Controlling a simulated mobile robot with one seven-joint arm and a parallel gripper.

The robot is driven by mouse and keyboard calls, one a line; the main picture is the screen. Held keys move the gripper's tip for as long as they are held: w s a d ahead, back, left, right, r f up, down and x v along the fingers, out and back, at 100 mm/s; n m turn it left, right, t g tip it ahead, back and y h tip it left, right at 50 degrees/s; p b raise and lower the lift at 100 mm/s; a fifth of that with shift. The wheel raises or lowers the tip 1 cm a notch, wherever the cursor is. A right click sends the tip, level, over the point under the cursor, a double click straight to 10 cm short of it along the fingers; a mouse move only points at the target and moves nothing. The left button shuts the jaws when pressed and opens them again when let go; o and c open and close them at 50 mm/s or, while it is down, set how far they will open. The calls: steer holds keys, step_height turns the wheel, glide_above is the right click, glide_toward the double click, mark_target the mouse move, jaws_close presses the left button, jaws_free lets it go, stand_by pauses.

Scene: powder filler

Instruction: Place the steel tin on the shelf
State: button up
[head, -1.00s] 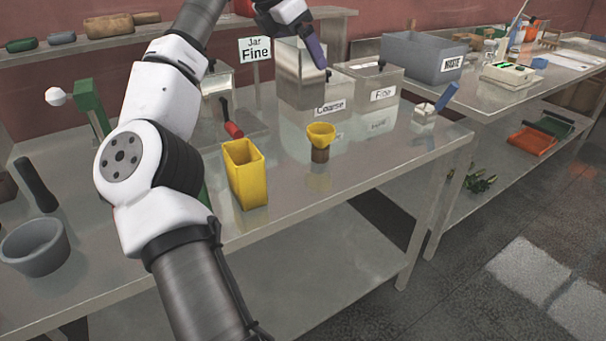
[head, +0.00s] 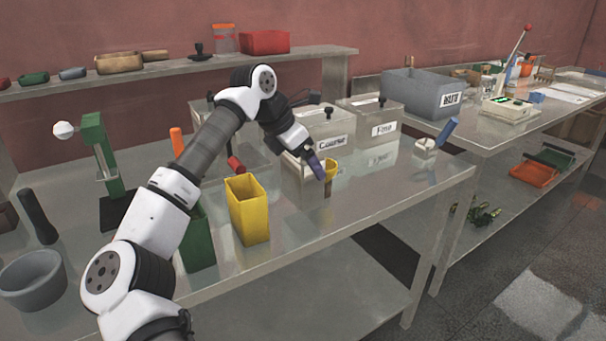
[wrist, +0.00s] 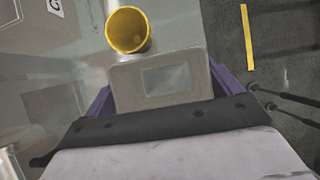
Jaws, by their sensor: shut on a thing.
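The steel tin (wrist: 178,82) is a grey box with a lighter rectangle on its face, held between the purple fingers in the wrist view. My gripper (head: 317,167) is shut on it, low over the table at the yellow funnel. In the head view the tin is mostly hidden behind the fingers. The yellow funnel (wrist: 128,30) is just beyond the tin in the wrist view. The wall shelf (head: 175,72) runs along the back, above and behind my gripper. A red box (head: 264,42) and an orange-lidded jar (head: 223,38) stand on its right half.
A yellow container (head: 247,210) and a green one (head: 197,240) stand left of my gripper. Bins marked Coarse (head: 328,140) and Fine (head: 375,122) stand behind it. The table to the right of the funnel is largely clear.

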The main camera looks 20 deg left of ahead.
steer(key=shift+f+p, duration=0.3)
steer(key=shift+f, duration=1.65)
steer(key=shift+f, duration=0.2)
steer(key=o, duration=1)
steer(key=b+v, duration=0.2)
steer(key=v, duration=1.1)
steer(key=shift+s+r, duration=0.1)
steer(key=shift+r, duration=0.3)
